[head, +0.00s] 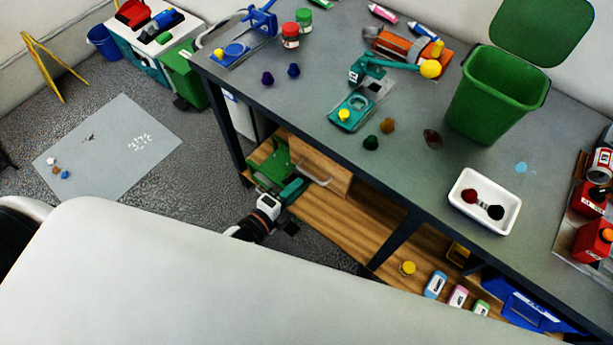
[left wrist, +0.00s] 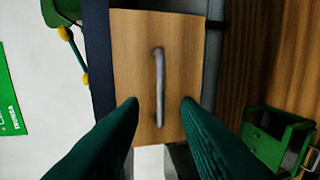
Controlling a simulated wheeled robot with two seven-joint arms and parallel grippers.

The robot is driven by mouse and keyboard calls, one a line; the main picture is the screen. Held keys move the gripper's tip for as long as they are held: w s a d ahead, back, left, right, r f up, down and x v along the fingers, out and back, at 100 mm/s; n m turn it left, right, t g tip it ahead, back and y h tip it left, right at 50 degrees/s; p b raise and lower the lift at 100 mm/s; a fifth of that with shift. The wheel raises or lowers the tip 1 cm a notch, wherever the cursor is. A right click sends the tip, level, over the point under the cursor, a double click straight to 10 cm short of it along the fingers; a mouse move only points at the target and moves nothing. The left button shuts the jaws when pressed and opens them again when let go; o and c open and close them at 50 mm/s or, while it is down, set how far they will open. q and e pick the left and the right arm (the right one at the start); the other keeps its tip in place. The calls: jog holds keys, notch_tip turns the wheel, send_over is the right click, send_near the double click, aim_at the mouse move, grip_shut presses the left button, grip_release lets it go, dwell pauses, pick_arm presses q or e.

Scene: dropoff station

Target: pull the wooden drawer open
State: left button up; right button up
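The wooden drawer (head: 322,160) is under the left part of the grey workbench, with a metal bar handle (head: 315,173) on its front. In the left wrist view the drawer front (left wrist: 190,45) fills the middle, its handle (left wrist: 158,75) running lengthwise in the picture. My left gripper (head: 296,188) is close to the drawer front. In the left wrist view its two green fingers (left wrist: 160,102) are open, one on each side of the handle with gaps between. Whether the fingertips reach past the bar is hard to tell. My right gripper is not in view.
A wooden lower shelf (head: 352,220) lies under the drawer; a green box-like object (left wrist: 275,135) rests there. A dark bench leg (head: 398,232) stands to the right. The workbench top (head: 330,60) holds a white tray (head: 485,220) and a green bin (head: 492,100).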

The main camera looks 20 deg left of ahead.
pick_arm(q)
jog(key=shift+x, duration=2.8)
grip_shut()
